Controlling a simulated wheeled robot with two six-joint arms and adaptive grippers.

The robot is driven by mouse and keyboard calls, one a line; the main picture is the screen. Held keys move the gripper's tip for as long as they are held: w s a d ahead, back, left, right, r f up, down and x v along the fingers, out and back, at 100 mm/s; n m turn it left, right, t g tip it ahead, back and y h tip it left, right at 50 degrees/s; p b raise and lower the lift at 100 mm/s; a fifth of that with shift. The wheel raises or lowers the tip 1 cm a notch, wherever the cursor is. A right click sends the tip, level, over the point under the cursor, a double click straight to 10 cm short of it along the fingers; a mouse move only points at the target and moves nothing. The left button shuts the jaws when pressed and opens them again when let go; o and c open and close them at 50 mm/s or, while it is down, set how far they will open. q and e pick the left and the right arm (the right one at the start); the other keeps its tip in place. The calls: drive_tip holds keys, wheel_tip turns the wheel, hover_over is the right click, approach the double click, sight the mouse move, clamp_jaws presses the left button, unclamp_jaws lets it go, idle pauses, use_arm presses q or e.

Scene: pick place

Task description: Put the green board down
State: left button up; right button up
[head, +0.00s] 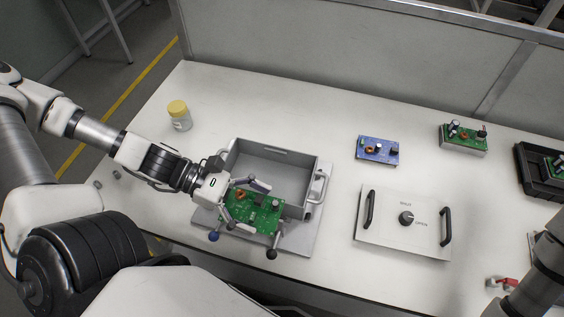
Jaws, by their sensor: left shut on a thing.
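My left gripper (241,200) reaches in from the left and is shut on a green board (262,214) with small parts on it. The board is over the front side of an open grey box (297,172). Whether it touches the box or hangs just above it cannot be told. The gripper hides the board's left end. A second green board (465,143) lies at the back right. My right arm shows at the bottom right edge, but its gripper is out of the picture.
A blue board (377,151) lies right of the box. A grey lid (385,229) with two black handles and a knob lies in front of it. A black tray (532,178) is at the right edge, a yellow-capped jar (180,120) at the back left. The middle back table is clear.

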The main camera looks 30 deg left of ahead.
use_arm(q)
drive_tip(key=w+b, duration=0.2)
drive_tip(key=w+f+b, duration=0.1)
drive_tip(key=w+b, duration=0.1)
drive_tip(key=w, duration=0.1)
drive_tip(key=w+f+b, duration=0.1)
drive_tip(key=w+b, duration=0.1)
drive_tip(key=shift+w+a, duration=0.2)
drive_tip(key=shift+a, duration=0.05)
drive_tip(key=w+b, duration=0.1)
drive_tip(key=w, duration=0.1)
drive_tip(key=w+b, duration=0.1)
drive_tip(key=w, duration=0.2)
drive_tip(key=shift+a+r, duration=0.15)
drive_tip(key=shift+a, duration=0.05)
wheel_tip(320, 180, down, 3)
drive_tip(key=shift+f+b, duration=0.1)
drive_tip(key=shift+b, duration=0.6)
drive_tip(key=shift+w, duration=0.15)
use_arm(e)
wheel_tip(320, 180, down, 11)
drive_tip(key=shift+w+f, duration=0.2)
drive_tip(key=shift+w, duration=0.1)
